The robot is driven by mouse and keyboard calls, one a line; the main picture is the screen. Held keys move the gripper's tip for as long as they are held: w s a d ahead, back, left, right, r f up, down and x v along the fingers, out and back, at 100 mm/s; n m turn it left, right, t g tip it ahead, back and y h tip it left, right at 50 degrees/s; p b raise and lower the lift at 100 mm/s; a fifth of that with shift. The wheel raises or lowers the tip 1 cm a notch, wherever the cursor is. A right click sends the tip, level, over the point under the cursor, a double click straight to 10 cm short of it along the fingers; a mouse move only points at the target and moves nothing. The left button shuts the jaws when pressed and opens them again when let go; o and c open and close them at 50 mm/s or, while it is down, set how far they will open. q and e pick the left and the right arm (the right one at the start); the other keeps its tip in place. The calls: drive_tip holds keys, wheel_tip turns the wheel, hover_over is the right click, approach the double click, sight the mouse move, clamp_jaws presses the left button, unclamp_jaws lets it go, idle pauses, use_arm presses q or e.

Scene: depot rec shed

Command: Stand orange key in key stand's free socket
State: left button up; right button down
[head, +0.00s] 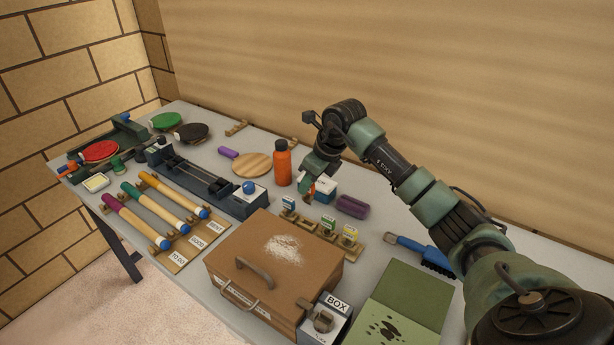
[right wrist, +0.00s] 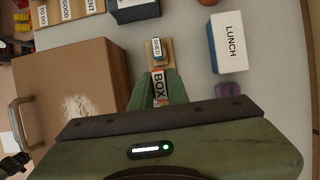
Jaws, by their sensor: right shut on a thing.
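My right gripper (head: 309,190) is shut on the orange key (head: 312,187), above the table behind the key stand. In the right wrist view the orange key (right wrist: 159,88) shows its BOX label between the fingers (right wrist: 160,90). The wooden key stand (head: 308,226) holds a blue key (head: 289,203) at its left end, and a green key (head: 328,223) and a yellow key (head: 350,234) towards its right end. A gap shows between blue and green. In the right wrist view the blue key (right wrist: 158,50) reads SHED; the gripper hides much of the stand. My left gripper is not in view.
A large brown box (head: 270,265) stands in front of the stand. The LUNCH box (head: 324,190), a purple case (head: 352,207) and an orange bottle (head: 282,166) stand behind it. A blue brush (head: 420,250) lies to the right.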

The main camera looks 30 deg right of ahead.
sight(311, 199)
drive_tip(key=shift+s+a+f, duration=0.15)
drive_tip(key=shift+s+f, duration=0.05)
drive_tip(key=shift+f, duration=0.05)
drive_tip(key=shift+f+b, duration=0.3)
drive_tip(key=shift+b, duration=0.1)
drive_tip(key=f+b, duration=0.1)
drive_tip(key=f, duration=0.1)
drive_tip(key=f+b, duration=0.1)
drive_tip(key=shift+w+f, duration=0.2)
drive_tip(key=shift+f, duration=0.2)
drive_tip(key=shift+s+f+b, duration=0.1)
drive_tip(key=shift+f+b, duration=0.5)
drive_tip(key=shift+b, duration=0.05)
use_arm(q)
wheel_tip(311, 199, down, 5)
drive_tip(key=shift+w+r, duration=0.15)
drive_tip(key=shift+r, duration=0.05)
use_arm(e)
drive_tip(key=shift+f, duration=0.35)
use_arm(q)
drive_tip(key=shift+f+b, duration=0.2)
drive_tip(key=shift+b, duration=0.15)
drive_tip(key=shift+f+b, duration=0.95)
use_arm(e)
drive_tip(key=shift+f, duration=1.2)
drive_tip(key=c, duration=1.3)
unclamp_jaws()
